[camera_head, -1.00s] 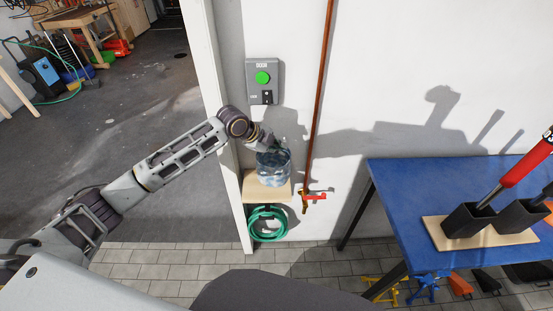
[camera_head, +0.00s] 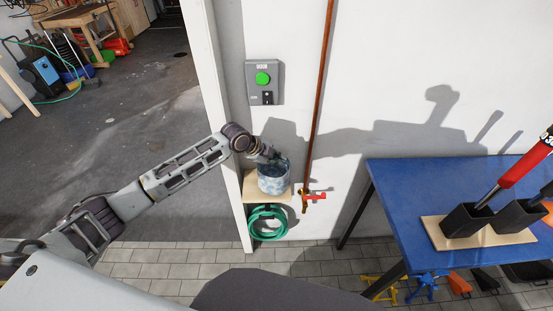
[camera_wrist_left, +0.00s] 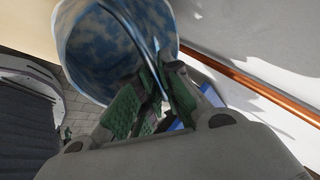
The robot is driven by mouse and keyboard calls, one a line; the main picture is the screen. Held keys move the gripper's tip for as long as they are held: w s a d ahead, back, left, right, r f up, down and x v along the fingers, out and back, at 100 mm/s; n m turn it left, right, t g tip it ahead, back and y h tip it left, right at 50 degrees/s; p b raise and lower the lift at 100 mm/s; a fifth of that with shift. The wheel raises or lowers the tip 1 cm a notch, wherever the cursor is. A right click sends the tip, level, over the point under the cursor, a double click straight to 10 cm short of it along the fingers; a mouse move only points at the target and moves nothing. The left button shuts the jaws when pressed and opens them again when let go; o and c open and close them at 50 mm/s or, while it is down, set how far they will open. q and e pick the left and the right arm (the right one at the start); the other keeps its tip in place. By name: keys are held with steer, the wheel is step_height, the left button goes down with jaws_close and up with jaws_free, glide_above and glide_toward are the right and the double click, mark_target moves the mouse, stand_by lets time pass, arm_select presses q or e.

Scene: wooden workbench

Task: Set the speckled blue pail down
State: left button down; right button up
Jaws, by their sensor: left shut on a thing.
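The speckled blue pail (camera_head: 274,180) is at the small wooden shelf (camera_head: 253,196) on the wall, upright or nearly so. I cannot tell whether its base touches the shelf. My left gripper (camera_head: 275,160) reaches in from the left at the pail's top. In the left wrist view, the pail (camera_wrist_left: 100,45) shows its open mouth and mottled blue inside. There the left gripper's green-padded fingers (camera_wrist_left: 150,95) are shut at the pail's rim or handle; which one is unclear. My right gripper is not in view.
A coiled green hose (camera_head: 267,222) hangs under the shelf. A red-handled tap (camera_head: 312,196) on a copper pipe (camera_head: 318,100) is just right. A door button box (camera_head: 264,82) is above. A blue table (camera_head: 400,190) stands at the right.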

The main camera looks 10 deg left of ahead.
arm_select(q)
steer(key=shift+w+f, duration=0.1)
steer(key=shift+f, duration=0.1)
stand_by(0.3)
steer(key=c, duration=1.6)
jaws_free()
steer(key=v, duration=1.2)
steer(key=shift+b, duration=0.35)
